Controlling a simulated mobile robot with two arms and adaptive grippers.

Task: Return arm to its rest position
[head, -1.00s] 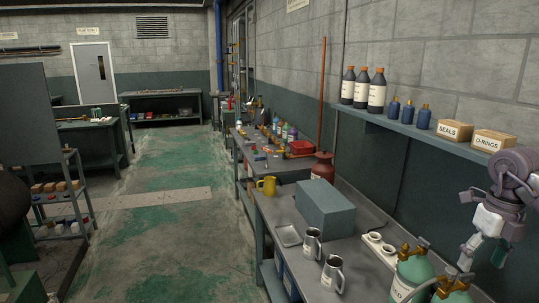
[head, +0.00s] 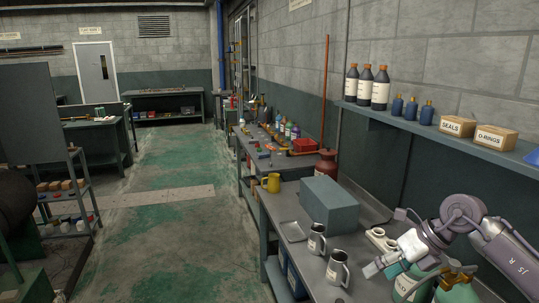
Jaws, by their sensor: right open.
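My right arm comes in from the right edge over the near workbench (head: 300,252). Its right gripper (head: 386,241) points left and is open, with nothing seen between its fingers. It is in front of and above the green gas cylinders (head: 408,287), and it partly covers them and their brass valves. My left gripper is not in view.
Two metal mugs (head: 337,268), a grey box (head: 329,204) and white cups (head: 377,237) stand close to the gripper. A wall shelf (head: 424,128) with bottles and labelled boxes runs above the arm. The floor aisle (head: 165,225) at left is clear.

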